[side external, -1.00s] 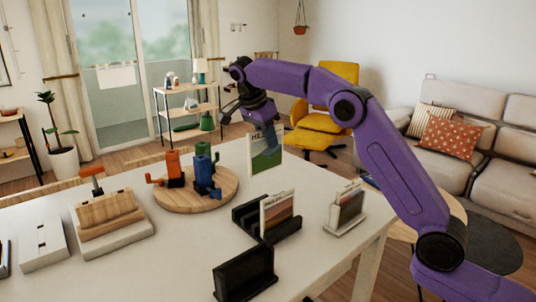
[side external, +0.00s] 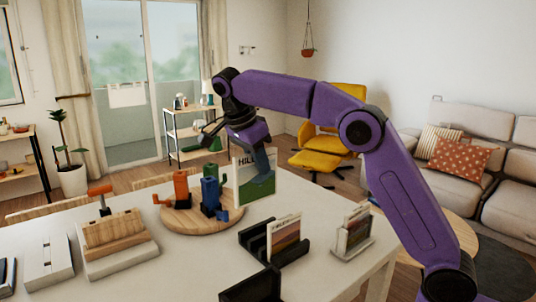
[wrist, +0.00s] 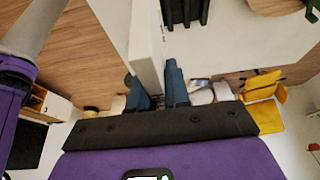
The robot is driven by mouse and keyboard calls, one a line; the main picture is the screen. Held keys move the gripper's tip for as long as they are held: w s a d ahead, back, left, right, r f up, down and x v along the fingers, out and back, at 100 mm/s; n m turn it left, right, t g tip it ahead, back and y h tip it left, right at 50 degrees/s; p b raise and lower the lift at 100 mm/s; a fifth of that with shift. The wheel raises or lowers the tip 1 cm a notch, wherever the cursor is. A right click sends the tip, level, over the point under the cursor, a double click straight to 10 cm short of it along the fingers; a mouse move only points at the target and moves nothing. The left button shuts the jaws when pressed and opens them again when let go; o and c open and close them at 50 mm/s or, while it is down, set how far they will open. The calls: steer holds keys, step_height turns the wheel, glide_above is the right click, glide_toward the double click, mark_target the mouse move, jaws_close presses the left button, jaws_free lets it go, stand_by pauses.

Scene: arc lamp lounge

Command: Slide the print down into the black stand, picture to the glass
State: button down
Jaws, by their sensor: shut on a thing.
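My gripper (side external: 262,163) is shut on the top edge of a print (side external: 255,190) with a green hill and large lettering. The print hangs upright above the white table, its picture side facing the side camera. In the wrist view, the blue fingers (wrist: 156,92) pinch the print (wrist: 146,45), seen nearly edge-on. A black slotted stand (side external: 256,243) stands on the table, to the right of and below the print, apart from it, with a smaller print (side external: 287,236) upright in it. Another black stand (side external: 250,291) is at the bottom edge, partly cut off. I cannot make out any glass.
A round wooden board (side external: 200,224) with orange, green and blue figures lies left of the print. A light stand with cards (side external: 354,232) is at the right table edge. A wooden block on a white base (side external: 118,240) is at the left. Bare table lies between.

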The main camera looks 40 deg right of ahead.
steer(key=s+a, duration=1)
steer(key=s, duration=0.1)
steer(key=shift+w+d+f, duration=0.1)
steer(key=shift+w+f, duration=0.05)
steer(key=shift+f, duration=0.75)
steer(key=shift+w+d+f, duration=0.1)
steer(key=shift+d+f, duration=0.05)
steer(key=shift+f, duration=0.75)
steer(key=shift+w+d+f, duration=0.1)
steer(key=shift+w+f, duration=0.05)
steer(key=shift+f, duration=0.75)
steer(key=shift+f, duration=2.85)
step_height(320, 180, down, 8)
stand_by(0.7)
steer(key=c, duration=1)
jaws_free()
